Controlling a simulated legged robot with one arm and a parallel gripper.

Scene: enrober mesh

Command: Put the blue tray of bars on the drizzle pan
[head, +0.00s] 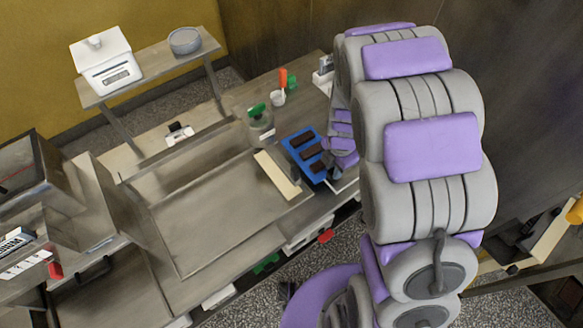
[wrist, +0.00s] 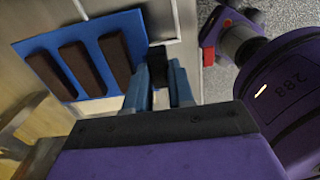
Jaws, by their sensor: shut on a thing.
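The blue tray (head: 297,158) carries three dark bars (head: 311,151) and is at the right end of the metal bench, in front of my arm. It also shows in the wrist view (wrist: 92,32), at upper left with the bars lying on it. My gripper (wrist: 162,82) is shut on a black block at the tray's right edge, which looks like its handle. In the head view my gripper is mostly hidden by my arm. A wide, shallow grey pan (head: 215,210), apparently the drizzle pan, lies empty on the bench to the left of the tray.
A pale bar-shaped strip (head: 277,175) lies between pan and tray. A jar with a green lid (head: 260,125), a white cup (head: 278,97) and a raised shelf with a white box (head: 103,62) stand behind. A machine (head: 35,180) stands at left.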

